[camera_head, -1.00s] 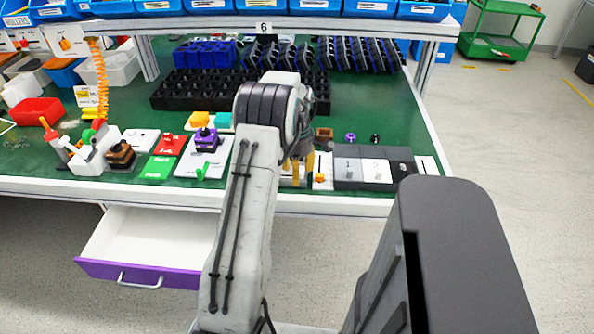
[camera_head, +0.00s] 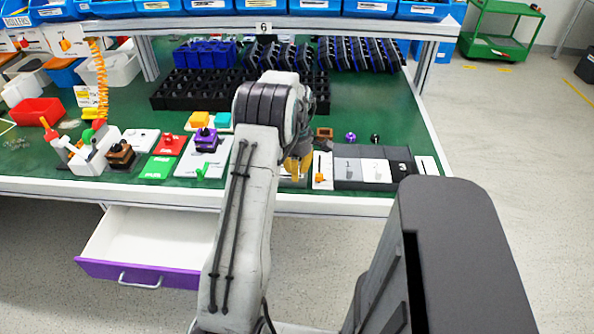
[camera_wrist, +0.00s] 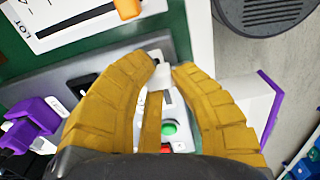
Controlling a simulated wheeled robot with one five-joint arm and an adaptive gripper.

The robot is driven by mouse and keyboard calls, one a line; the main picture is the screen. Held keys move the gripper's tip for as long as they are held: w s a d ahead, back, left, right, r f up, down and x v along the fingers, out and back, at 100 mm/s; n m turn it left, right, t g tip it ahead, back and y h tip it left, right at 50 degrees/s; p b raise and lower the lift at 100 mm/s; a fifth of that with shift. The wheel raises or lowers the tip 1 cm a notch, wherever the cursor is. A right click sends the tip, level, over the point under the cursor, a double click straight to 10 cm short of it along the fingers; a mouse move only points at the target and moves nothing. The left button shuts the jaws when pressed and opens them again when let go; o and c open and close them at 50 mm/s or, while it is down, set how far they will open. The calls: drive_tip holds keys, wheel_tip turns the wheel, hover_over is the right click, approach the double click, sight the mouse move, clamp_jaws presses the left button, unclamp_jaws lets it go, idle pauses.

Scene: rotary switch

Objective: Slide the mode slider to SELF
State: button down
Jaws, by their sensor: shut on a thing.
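My gripper (camera_head: 299,166) is low over the front edge of the bench, just left of a white plate with an orange knob. In the wrist view my two yellow fingers (camera_wrist: 165,65) are bowed, with their tips close around a small pale knob (camera_wrist: 157,56), which looks like a slider's knob on a grey panel (camera_wrist: 100,68). The fingers hide most of it, and I cannot read SELF or any mode label. A green button (camera_wrist: 169,128) on a pale plate shows between the fingers.
The white plate with the orange knob (camera_head: 320,178) stands right of my gripper; its orange knob shows in the wrist view (camera_wrist: 128,9). Grey, white and black panels (camera_head: 376,171) lie further right. A purple-knobbed plate (camera_head: 205,152) is left. An open drawer (camera_head: 150,240) juts below.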

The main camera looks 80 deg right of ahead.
drive_tip(key=w, duration=0.4)
drive_tip(key=c, duration=1.1)
unclamp_jaws()
drive_tip(key=shift+w, duration=0.15)
drive_tip(key=shift+o, duration=0.4)
drive_tip(key=shift+r, duration=0.15)
wheel_tip(320, 180, up, 12)
